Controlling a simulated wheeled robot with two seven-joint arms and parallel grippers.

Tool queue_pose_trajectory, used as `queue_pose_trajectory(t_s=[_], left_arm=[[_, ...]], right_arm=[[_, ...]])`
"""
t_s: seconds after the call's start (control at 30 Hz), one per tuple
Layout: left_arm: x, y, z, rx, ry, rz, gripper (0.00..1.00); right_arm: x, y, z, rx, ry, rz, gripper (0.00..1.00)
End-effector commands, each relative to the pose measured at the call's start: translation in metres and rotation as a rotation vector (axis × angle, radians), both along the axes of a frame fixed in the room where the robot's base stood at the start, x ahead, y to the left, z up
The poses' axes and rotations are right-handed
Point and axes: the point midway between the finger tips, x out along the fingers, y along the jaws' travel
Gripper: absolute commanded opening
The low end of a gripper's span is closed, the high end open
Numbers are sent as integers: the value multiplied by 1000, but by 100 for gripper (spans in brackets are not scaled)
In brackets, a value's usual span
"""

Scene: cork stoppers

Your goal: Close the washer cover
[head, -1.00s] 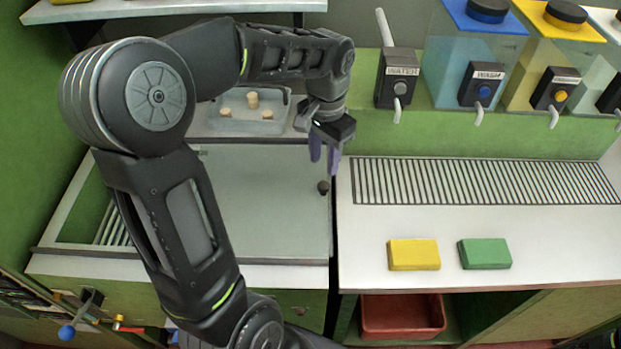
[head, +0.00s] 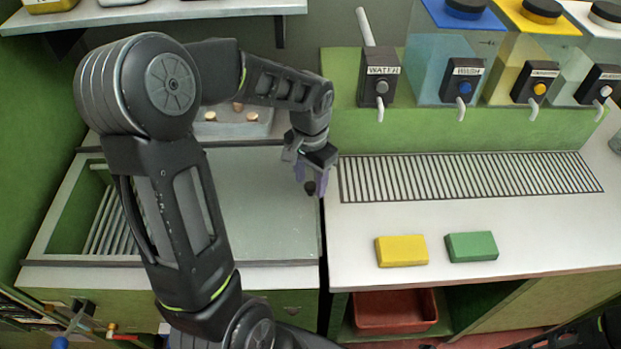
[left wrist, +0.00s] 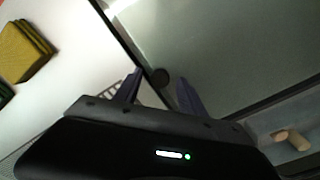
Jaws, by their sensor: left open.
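The washer cover (head: 262,215) is a flat grey panel in the left part of the counter. It leaves an opening with slats (head: 108,215) uncovered at its left; my left arm hides the cover's left edge. A small dark knob (head: 309,188) stands near the cover's right edge and also shows in the left wrist view (left wrist: 160,77). My left gripper (head: 311,190) is open, its purple fingers low and on either side of the knob, with no clear grip on it. In the left wrist view the fingertips (left wrist: 159,74) flank the knob.
A yellow block (head: 401,251) and a green block (head: 471,247) lie on the right counter before a slotted drain (head: 470,178). Dispensers with taps (head: 464,88) stand behind. A tray with corks (head: 232,122) lies behind the cover. A red bin (head: 395,312) sits below.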

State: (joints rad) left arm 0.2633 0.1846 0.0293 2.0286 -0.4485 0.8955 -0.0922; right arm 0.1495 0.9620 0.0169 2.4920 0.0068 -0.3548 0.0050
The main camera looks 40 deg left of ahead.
Motion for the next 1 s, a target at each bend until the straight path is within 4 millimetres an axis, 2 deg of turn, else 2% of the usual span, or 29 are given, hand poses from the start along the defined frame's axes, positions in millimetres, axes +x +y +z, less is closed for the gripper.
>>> queue_pose_trajectory(t_s=[0.33, 0.9, 1.0], left_arm=[[0, 0, -4, 0, 0, 0, 47], [0, 0, -4, 0, -1, 0, 0], [0, 0, -4, 0, -1, 0, 0]], right_arm=[[0, 0, 0, 0, 0, 0, 0], [0, 0, 0, 0, 0, 0, 0], [0, 0, 0, 0, 0, 0, 0]])
